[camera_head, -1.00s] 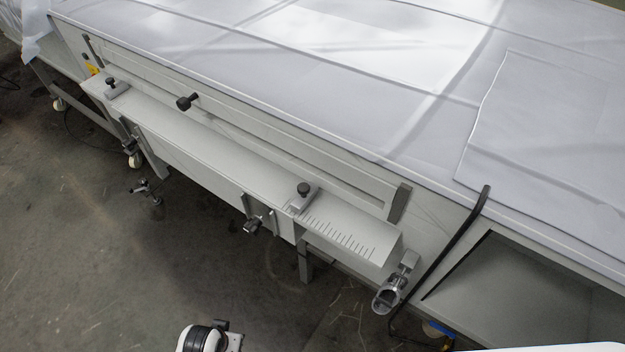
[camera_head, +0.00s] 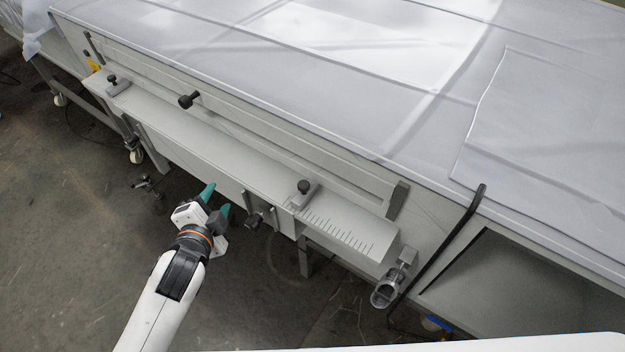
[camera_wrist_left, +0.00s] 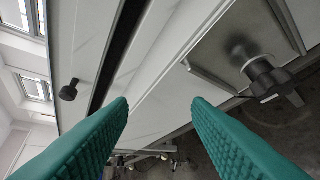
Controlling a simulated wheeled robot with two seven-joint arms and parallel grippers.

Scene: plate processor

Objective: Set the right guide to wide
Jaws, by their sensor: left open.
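The right guide (camera_head: 303,196) is a small grey block with a black knob on top. It sits on the pale ledge along the front of the machine, at the left end of a ruled scale (camera_head: 340,232). A similar left guide (camera_head: 116,86) sits at the ledge's far left end. My left gripper (camera_head: 216,201), with teal fingers, is open and empty in front of the ledge, to the left of the right guide and apart from it. In the left wrist view its fingers (camera_wrist_left: 160,108) are spread with nothing between them. My right gripper is not in view.
A black clamp knob (camera_head: 256,219) juts from the ledge's front face, close to the right of my left gripper. Another black knob (camera_head: 187,100) stands out behind the ledge.

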